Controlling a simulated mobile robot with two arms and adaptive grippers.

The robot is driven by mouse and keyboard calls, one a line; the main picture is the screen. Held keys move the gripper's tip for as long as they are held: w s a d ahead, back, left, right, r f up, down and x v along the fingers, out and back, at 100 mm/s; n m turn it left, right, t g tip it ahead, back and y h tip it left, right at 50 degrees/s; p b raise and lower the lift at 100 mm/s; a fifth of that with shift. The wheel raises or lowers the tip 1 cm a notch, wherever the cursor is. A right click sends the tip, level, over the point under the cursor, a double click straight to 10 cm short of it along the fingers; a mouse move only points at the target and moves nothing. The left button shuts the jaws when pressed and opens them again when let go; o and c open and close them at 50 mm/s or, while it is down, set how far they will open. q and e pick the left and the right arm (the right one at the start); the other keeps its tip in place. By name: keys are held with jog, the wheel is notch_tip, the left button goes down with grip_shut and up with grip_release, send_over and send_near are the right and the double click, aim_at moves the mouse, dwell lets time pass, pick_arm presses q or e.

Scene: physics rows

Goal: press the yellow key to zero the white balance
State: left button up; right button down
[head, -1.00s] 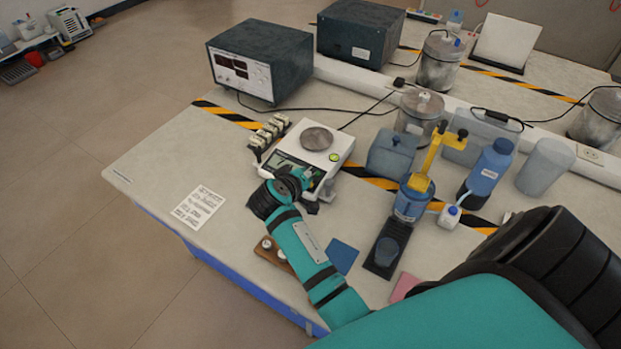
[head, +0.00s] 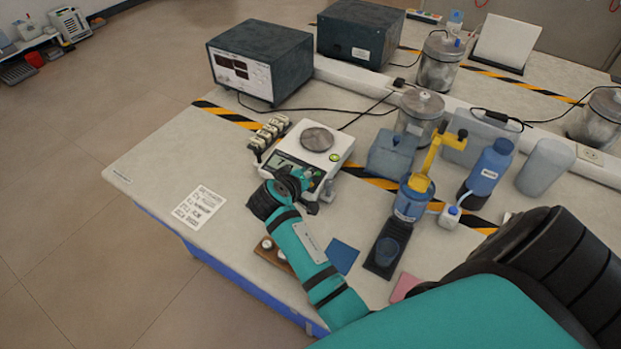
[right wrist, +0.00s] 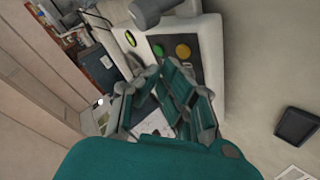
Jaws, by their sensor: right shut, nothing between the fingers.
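The white balance (head: 340,139) stands on the bench with a round grey pan (head: 317,139) on top. In the right wrist view its dark key panel shows a yellow key (right wrist: 183,51) beside a green key (right wrist: 158,50). In the head view my gripper hides the keys. My right gripper (head: 318,186) is at the front of the balance. In the right wrist view its shut, empty fingers (right wrist: 163,70) are close to the panel, below the keys in the picture. The yellow key is uncovered there, and I see no contact with it. My left gripper is out of view.
A rack of small pale blocks (head: 268,132) stands close left of the balance. A blue bottle (head: 487,172), a blue container with a yellow top (head: 411,203) and a glass jar (head: 420,112) stand to the right. A printed sheet (head: 199,206) lies on clear bench at left.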

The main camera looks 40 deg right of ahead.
jog(key=shift+f, duration=0.35)
jog(key=shift+d+f+b, duration=0.1)
jog(key=shift+f+b, duration=0.2)
jog(key=shift+f, duration=0.05)
dwell(0.5)
jog(key=shift+r, duration=0.15)
jog(key=shift+r+p, duration=0.6)
jog(key=shift+p, duration=0.2)
jog(key=shift+r, duration=0.1)
jog(key=r+p, duration=0.2)
jog(key=a+r+p, duration=0.1)
jog(key=r+p, duration=0.1)
jog(key=shift+s+a+r+p, duration=0.1)
jog(key=shift+s+r+p, duration=0.1)
jog(key=shift+r+p, duration=0.15)
dwell(0.7)
